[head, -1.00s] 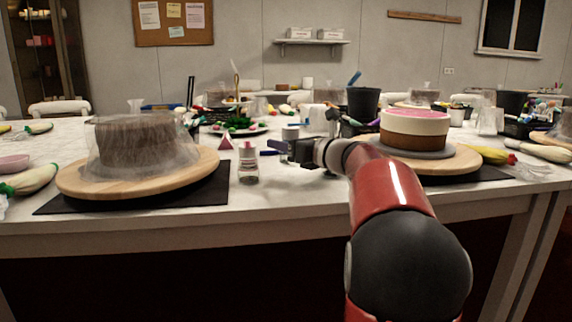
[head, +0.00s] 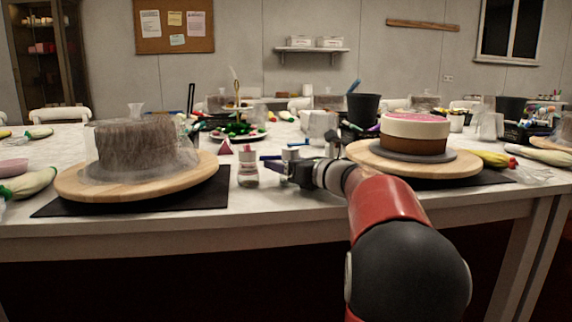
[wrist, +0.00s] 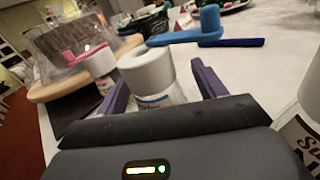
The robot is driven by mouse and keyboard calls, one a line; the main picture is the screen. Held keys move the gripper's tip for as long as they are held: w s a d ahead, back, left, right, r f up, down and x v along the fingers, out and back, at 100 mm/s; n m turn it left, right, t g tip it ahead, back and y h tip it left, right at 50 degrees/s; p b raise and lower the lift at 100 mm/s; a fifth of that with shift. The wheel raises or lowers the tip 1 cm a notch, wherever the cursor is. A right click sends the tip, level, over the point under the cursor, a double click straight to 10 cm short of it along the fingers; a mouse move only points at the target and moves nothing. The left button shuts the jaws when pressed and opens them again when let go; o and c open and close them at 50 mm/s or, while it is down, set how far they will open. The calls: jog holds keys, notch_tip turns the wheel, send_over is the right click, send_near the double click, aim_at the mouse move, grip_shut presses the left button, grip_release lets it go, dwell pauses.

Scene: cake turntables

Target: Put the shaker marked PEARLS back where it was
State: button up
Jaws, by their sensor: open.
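A shaker with a white lid (wrist: 148,72) and a pale label with bluish script stands between the two purple fingers of my gripper (wrist: 160,80). The writing is too small to read. In the head view its grey-white lid (head: 290,153) shows just above my gripper (head: 278,166), which hides its lower part. The fingers are apart, one on each side of the shaker. A second shaker with a pink top (head: 247,167) and red label stands just left of my gripper; it also shows in the wrist view (wrist: 99,64). I cannot read its label.
A wooden turntable (head: 75,188) with a film-wrapped brown cake stands left, another turntable (head: 372,160) with a pink-topped cake right. A blue-handled tool (wrist: 190,35) lies beyond the fingers. A labelled container (wrist: 305,130) is close at the wrist view's right edge.

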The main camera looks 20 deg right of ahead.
jog(key=shift+r, duration=0.15)
jog(key=v, duration=1.2)
